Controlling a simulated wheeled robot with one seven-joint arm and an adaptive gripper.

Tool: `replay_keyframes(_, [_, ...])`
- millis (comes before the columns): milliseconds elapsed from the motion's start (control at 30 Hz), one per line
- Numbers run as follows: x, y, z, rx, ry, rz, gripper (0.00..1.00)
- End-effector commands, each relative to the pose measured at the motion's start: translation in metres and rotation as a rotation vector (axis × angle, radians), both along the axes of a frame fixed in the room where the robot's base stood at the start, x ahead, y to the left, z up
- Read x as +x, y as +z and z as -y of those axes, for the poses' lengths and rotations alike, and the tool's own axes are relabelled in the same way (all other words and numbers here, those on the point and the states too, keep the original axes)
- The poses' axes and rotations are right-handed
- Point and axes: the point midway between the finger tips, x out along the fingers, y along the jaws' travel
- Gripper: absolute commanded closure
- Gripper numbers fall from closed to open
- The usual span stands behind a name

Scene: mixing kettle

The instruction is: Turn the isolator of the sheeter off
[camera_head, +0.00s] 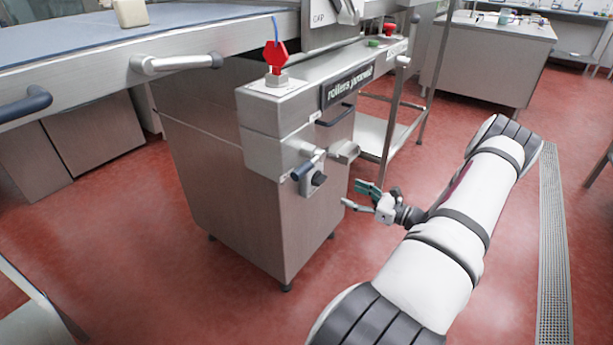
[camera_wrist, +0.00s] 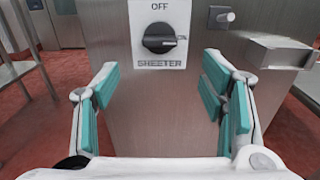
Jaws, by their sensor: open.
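The sheeter's isolator is a black rotary knob (camera_wrist: 160,38) on a white plate, with "OFF" printed above it and "SHEETER" below. Its pale pointer mark faces right, away from the OFF label. In the head view the knob (camera_head: 318,179) sits on the front face of the steel sheeter cabinet (camera_head: 270,215). My gripper (camera_head: 357,195) is to the right of the knob and apart from it. In the wrist view my gripper (camera_wrist: 160,95) is open and empty, its teal pads on either side, with the knob ahead between and above them.
A steel block (camera_wrist: 277,50) and a small peg (camera_wrist: 222,17) stick out right of the isolator. A red knob (camera_head: 275,55) stands on top. A "rollers jammed" sign (camera_head: 347,84) is on the cabinet. Red floor is clear in front.

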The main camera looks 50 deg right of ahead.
Motion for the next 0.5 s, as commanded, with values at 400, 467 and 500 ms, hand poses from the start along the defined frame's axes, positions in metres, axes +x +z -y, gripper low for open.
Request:
replay_keyframes(400, [0.047, 0.000, -0.004, 0.000, 0.002, 0.001, 0.35])
replay_keyframes(467, [0.053, 0.000, -0.005, 0.000, 0.003, 0.001, 0.35])
replay_keyframes(500, [0.057, 0.000, -0.005, 0.000, 0.003, 0.001, 0.35])
